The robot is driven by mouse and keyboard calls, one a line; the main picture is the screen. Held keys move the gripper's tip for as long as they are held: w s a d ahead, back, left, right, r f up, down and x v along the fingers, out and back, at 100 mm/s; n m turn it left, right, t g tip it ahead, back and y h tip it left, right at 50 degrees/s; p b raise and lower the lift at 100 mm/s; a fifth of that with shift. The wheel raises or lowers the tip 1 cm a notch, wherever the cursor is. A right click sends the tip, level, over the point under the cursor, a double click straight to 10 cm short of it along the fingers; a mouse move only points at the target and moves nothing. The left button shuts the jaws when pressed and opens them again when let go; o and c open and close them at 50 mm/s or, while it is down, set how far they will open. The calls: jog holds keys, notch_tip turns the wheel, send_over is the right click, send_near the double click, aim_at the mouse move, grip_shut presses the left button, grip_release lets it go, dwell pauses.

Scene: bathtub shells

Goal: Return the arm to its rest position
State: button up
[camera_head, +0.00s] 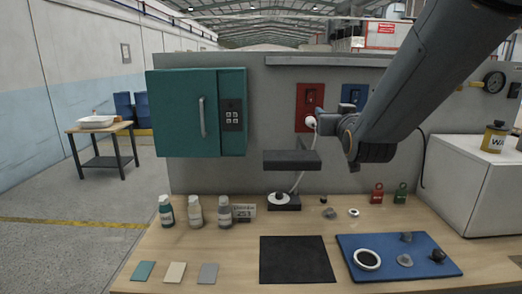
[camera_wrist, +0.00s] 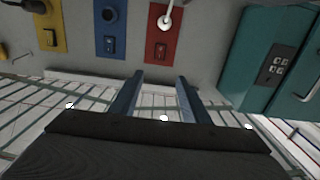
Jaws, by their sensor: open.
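My arm (camera_head: 425,75) reaches in from the upper right in the head view, its wrist raised in front of the back panel, above the bench. In the wrist view my gripper (camera_wrist: 160,77) has its two fingers apart with nothing between them. They point toward the panel, which appears upside down there. In the head view the fingers cannot be made out clearly around the wrist. A red switch plate (camera_head: 308,96) with a white plug (camera_head: 311,121) is left of the wrist; the plate also shows in the wrist view (camera_wrist: 163,35).
A teal cabinet (camera_head: 185,115) is on the panel's left. A dark slab (camera_head: 291,160) stands over the bench below the wrist, with a white cord beside it. Bottles (camera_head: 195,211), a black mat (camera_head: 296,260) and a blue tray (camera_head: 350,243) with small parts occupy the bench. A white box (camera_head: 465,190) stands right.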

jog(key=s+f+g, duration=0.6)
jog(key=s+f, duration=0.2)
jog(key=f, duration=0.4)
jog(key=s+f+g, duration=0.5)
jog(key=s+f, duration=0.4)
jog(key=f, duration=0.3)
jog(key=s+f+g, duration=0.4)
jog(key=s+f, duration=0.1)
jog(key=s, duration=0.5)
notch_tip(320, 180, down, 12)
jog(key=s+g+b, duration=0.1)
jog(key=g+b, duration=0.1)
jog(key=b, duration=0.8)
jog(key=shift+r, duration=0.2)
